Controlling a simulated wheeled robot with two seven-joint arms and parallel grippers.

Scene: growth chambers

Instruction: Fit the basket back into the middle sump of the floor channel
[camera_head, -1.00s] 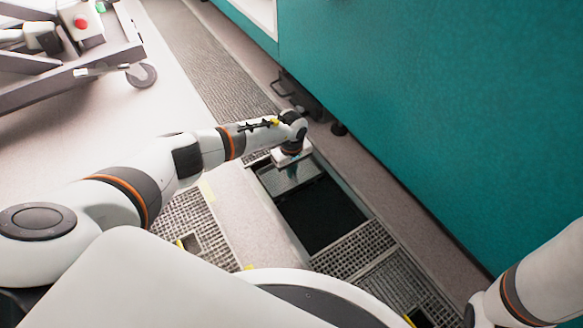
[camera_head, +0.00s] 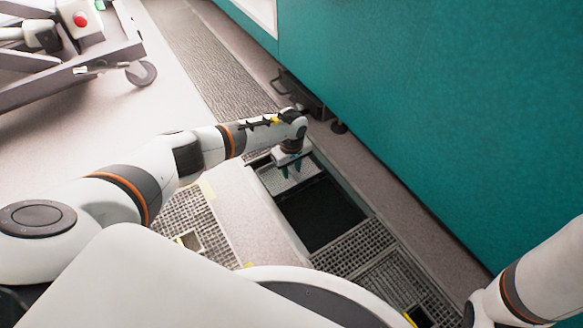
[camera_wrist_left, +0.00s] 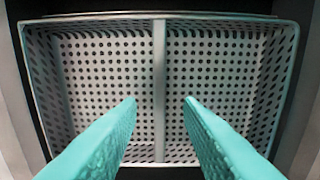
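The grey perforated basket (camera_head: 302,187) is at the far end of the dark floor-channel opening, below my left gripper. In the left wrist view the basket (camera_wrist_left: 210,75) fills most of the picture, with a bar (camera_wrist_left: 159,90) across its middle. My left gripper (camera_head: 291,170) points down over it. Its two teal fingers (camera_wrist_left: 160,105) are apart, one on each side of the bar, with visible gaps to it. I cannot tell how deep the basket sits. My right arm shows at the lower right, but its gripper is out of view.
The dark opening (camera_head: 322,215) continues nearer than the basket. Grates (camera_head: 362,248) cover the channel nearer me, and a long grate (camera_head: 215,70) lies beyond. A teal wall (camera_head: 430,110) stands close on the right. A wheeled cart (camera_head: 70,60) stands at upper left.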

